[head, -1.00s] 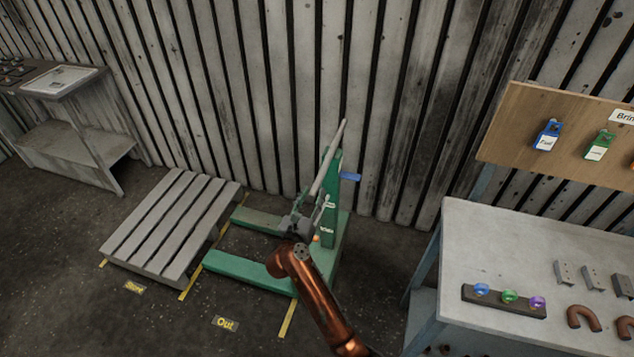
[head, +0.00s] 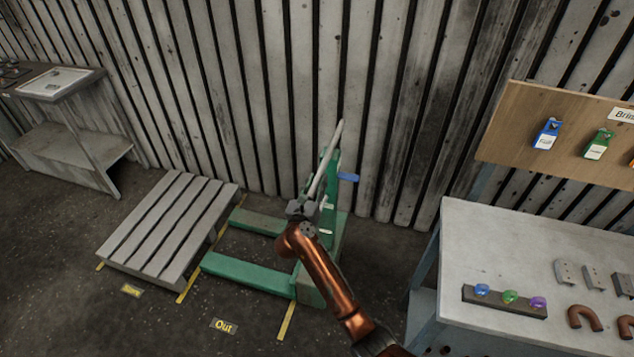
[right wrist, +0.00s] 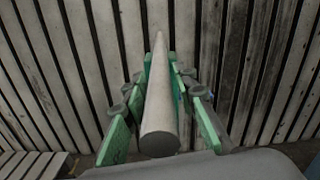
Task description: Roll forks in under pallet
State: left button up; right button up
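The green pallet truck (head: 328,243) stands right of the grey slatted pallet (head: 168,228) in the head view. Its near fork (head: 248,275) and far fork (head: 258,221) point left at the pallet. The fork tips are just outside the pallet's right side, with a small gap. The truck's grey handle (head: 326,158) slants up to the right. My right gripper (head: 304,203) is at the lower part of the handle. In the right wrist view the handle (right wrist: 159,110) runs between the fingers, with slim gaps on both sides. My left gripper is out of view.
Yellow floor strips (head: 187,286) and an "Out" label (head: 223,326) mark the floor. A slatted wall stands close behind. A grey workbench (head: 490,250) with small parts is at right, a grey side table (head: 72,140) at left. Floor in front is clear.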

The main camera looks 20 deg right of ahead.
grip_shut()
dwell(0.6)
